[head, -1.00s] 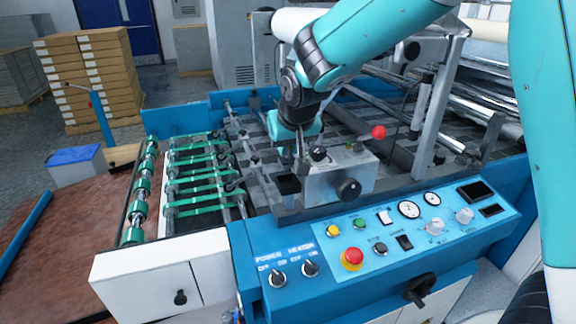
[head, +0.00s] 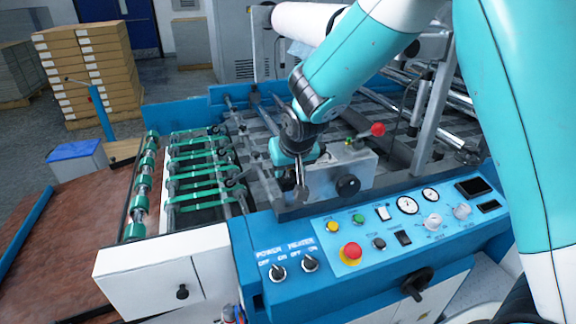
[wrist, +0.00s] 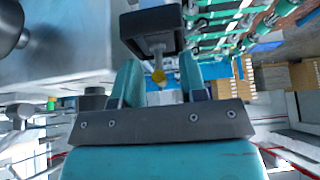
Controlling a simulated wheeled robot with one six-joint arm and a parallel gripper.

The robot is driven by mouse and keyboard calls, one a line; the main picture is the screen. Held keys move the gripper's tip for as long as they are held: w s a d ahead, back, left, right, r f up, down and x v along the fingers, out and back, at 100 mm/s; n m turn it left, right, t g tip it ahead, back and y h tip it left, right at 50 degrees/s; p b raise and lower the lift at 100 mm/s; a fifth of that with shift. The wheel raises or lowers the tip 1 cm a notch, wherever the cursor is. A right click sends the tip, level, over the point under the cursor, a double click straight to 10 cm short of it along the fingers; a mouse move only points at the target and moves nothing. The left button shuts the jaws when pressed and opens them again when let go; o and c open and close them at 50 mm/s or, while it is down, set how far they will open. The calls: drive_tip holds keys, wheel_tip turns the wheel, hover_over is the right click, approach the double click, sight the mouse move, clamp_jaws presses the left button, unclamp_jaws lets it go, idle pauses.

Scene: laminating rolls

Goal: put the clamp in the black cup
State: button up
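The cup is hidden or too dark there.
The grey control box (head: 325,184) with a black knob stands close on the right. Green-banded rollers (head: 200,175) lie to the left. The blue button panel (head: 385,235) is in front, and a red ball lever (head: 378,129) rises behind the box.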

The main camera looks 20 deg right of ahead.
drive_tip(key=shift+r, duration=0.15)
drive_tip(key=b+v, duration=0.2)
drive_tip(key=v, duration=0.9)
drive_tip(key=s+a+n+g+y, duration=0.2)
drive_tip(key=s+n+g, duration=0.1)
drive_tip(key=s, duration=0.9)
drive_tip(key=s+a+n+g+y, duration=0.2)
drive_tip(key=s+n+g, duration=0.1)
drive_tip(key=s, duration=1)
drive_tip(key=shift+s+a+f+n, duration=0.3)
drive_tip(key=shift+f+n, duration=0.1)
drive_tip(key=shift+n, duration=0.2)
drive_tip(key=shift+w, duration=0.1)
